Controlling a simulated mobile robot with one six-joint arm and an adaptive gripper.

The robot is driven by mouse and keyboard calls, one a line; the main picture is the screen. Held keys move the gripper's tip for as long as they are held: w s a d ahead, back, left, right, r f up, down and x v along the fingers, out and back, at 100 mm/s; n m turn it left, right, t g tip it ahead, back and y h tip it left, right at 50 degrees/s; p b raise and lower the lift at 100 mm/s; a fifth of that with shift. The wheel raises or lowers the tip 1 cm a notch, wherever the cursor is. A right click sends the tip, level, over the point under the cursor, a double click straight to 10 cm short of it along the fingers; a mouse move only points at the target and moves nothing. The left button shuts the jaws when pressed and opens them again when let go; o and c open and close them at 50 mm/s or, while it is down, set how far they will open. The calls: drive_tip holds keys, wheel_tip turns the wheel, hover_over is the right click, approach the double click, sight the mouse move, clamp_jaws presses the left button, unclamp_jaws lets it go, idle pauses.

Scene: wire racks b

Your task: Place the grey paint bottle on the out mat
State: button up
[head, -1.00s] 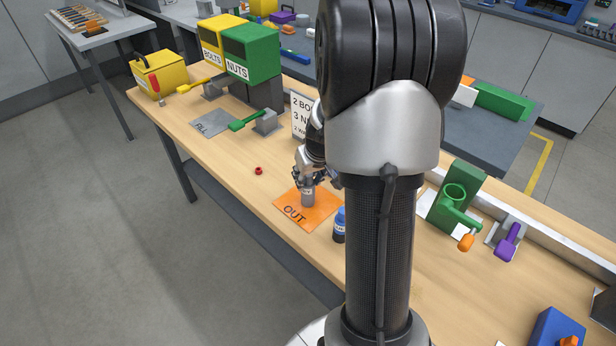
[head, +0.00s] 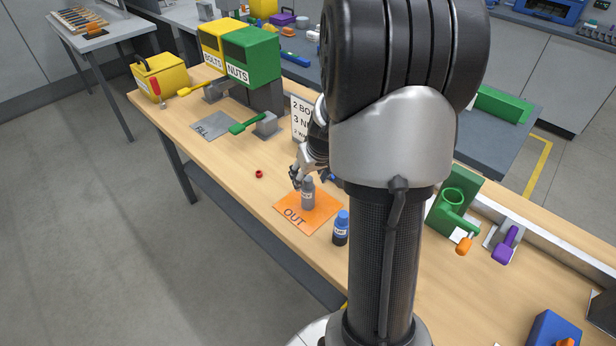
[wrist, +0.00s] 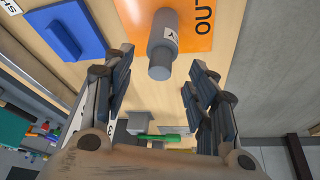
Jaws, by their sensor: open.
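The grey paint bottle (head: 308,194) stands upright on the orange out mat (head: 290,210) in the head view. In the wrist view the grey bottle (wrist: 162,46) shows beyond the fingertips, with the orange mat (wrist: 198,38) under it. My gripper (head: 296,178) is open and empty, just behind and left of the bottle in the head view. In the wrist view my gripper (wrist: 158,78) has its two fingers wide apart, with clear space between them and the bottle.
A blue paint bottle (head: 341,227) stands beside the mat's right corner. A small red piece (head: 259,174) lies left of the mat. The grey fill mat (head: 213,124) and the green lever (head: 248,125) are farther back. A blue block (wrist: 68,30) shows in the wrist view.

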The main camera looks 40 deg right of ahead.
drive_tip(key=p+v, duration=0.2)
drive_tip(key=v, duration=0.7)
drive_tip(key=shift+w, duration=0.1)
